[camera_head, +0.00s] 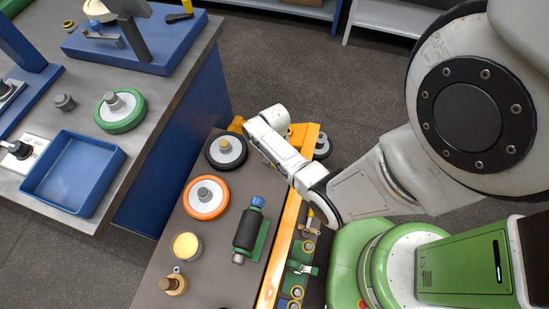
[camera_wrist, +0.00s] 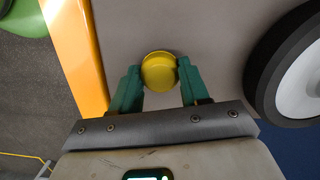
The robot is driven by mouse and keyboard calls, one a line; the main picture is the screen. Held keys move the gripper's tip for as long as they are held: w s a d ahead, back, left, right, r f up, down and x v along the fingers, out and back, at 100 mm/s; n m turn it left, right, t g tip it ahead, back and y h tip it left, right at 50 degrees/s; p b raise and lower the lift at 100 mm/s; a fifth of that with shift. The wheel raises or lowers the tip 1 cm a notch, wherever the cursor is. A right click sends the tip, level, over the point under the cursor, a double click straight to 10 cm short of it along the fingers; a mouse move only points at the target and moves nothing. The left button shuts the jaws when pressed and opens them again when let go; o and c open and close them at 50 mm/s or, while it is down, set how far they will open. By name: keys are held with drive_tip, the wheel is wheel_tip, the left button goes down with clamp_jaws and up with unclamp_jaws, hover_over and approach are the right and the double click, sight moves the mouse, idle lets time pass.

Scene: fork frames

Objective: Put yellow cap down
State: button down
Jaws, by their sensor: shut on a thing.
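The round yellow cap (camera_wrist: 159,72) sits between the two teal fingertips of my gripper (camera_wrist: 160,78) in the wrist view. My gripper is shut on it, one finger at each side. The cap is over the grey-brown cart top (camera_wrist: 212,30), between the orange edge and the black wheel. I cannot tell whether its underside touches the surface. In the head view my arm's wrist (camera_head: 268,122) is at the far end of the cart and hides my gripper and the cap.
A black wheel (camera_head: 226,151), an orange wheel (camera_head: 205,197), a jar with a yellow top (camera_head: 187,246) and a dark roller (camera_head: 249,229) stand on the cart. The orange rail (camera_head: 283,235) runs along its right side. A workbench with a blue tray (camera_head: 73,173) is at left.

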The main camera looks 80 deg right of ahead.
drive_tip(key=shift+f, duration=0.1)
drive_tip(key=c, duration=0.5)
unclamp_jaws()
drive_tip(key=shift+c, duration=0.2)
wheel_tip(320, 180, up, 12)
drive_tip(key=d+p, duration=0.1)
drive_tip(key=p, duration=0.1)
drive_tip(key=s+a+r+n, duration=0.1)
drive_tip(key=a+r+n, duration=0.4)
drive_tip(key=a, duration=0.5)
drive_tip(key=s+a+r+n+t+h, duration=0.1)
drive_tip(key=a+r+n, duration=0.5)
drive_tip(key=a+n, duration=0.4)
drive_tip(key=shift+r+n+h, duration=0.3)
